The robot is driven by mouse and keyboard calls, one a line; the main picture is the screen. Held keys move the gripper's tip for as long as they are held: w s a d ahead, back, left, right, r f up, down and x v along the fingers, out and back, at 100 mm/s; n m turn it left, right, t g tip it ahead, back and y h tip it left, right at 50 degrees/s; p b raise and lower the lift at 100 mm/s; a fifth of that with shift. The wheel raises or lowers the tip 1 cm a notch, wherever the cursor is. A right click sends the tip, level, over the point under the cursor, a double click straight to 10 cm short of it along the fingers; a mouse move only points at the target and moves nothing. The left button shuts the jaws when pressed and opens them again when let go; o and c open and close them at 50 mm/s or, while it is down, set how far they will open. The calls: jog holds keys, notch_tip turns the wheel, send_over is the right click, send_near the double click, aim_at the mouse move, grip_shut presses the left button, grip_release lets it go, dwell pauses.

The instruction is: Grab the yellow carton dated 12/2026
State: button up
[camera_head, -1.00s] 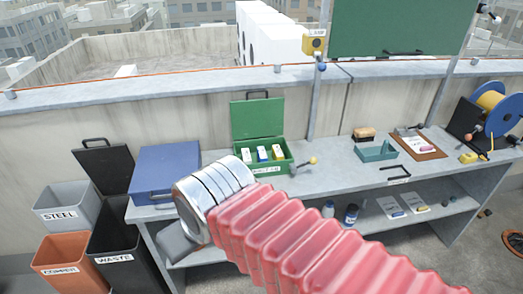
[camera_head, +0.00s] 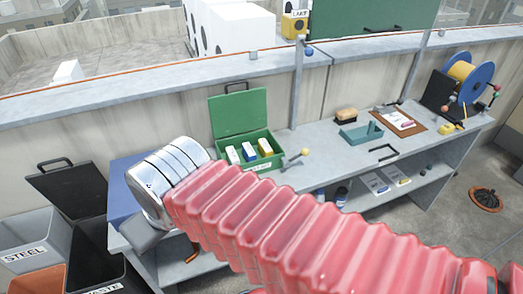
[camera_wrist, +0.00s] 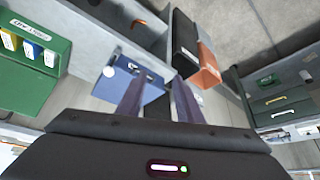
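An open green box (camera_head: 263,163) stands on the bench. It holds a white carton (camera_head: 232,155), a blue-and-white carton (camera_head: 249,152) and a yellow-and-white carton (camera_head: 265,147), side by side. I cannot read any date on them. In the wrist view the green box (camera_wrist: 28,85) is at the upper left, with the yellow carton (camera_wrist: 8,39) nearest the left edge. My gripper (camera_wrist: 157,80) is open and empty, its two fingers apart. It is to the right of the green box in that view, over the blue case.
A blue case (camera_wrist: 122,80) lies left of the green box. Steel (camera_head: 30,245), orange and black waste bins stand at the bench's left end. A wooden-backed brush (camera_head: 346,114), teal tray (camera_head: 362,134), clipboard (camera_head: 401,122) and cable spool (camera_head: 470,80) occupy the right side.

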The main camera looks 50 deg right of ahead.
jog(key=w+d+f+m+t+h, duration=0.1)
jog(key=w+d+f+m+h, duration=0.3)
jog(key=d, duration=1)
jog(key=w+d+r+t+h, duration=0.15)
jog(key=w+d, duration=0.45)
jog(key=d, duration=0.8)
jog(key=m+t, duration=0.2)
send_near(265, 146)
jog(key=s+a, duration=0.2)
jog(key=s, duration=0.1)
jog(key=shift+w+d+r+h, duration=0.2)
jog(key=shift+r+h, duration=0.15)
jog(key=shift+r, duration=0.1)
jog(key=shift+x, duration=4.2)
jog(key=shift+w+r, duration=0.15)
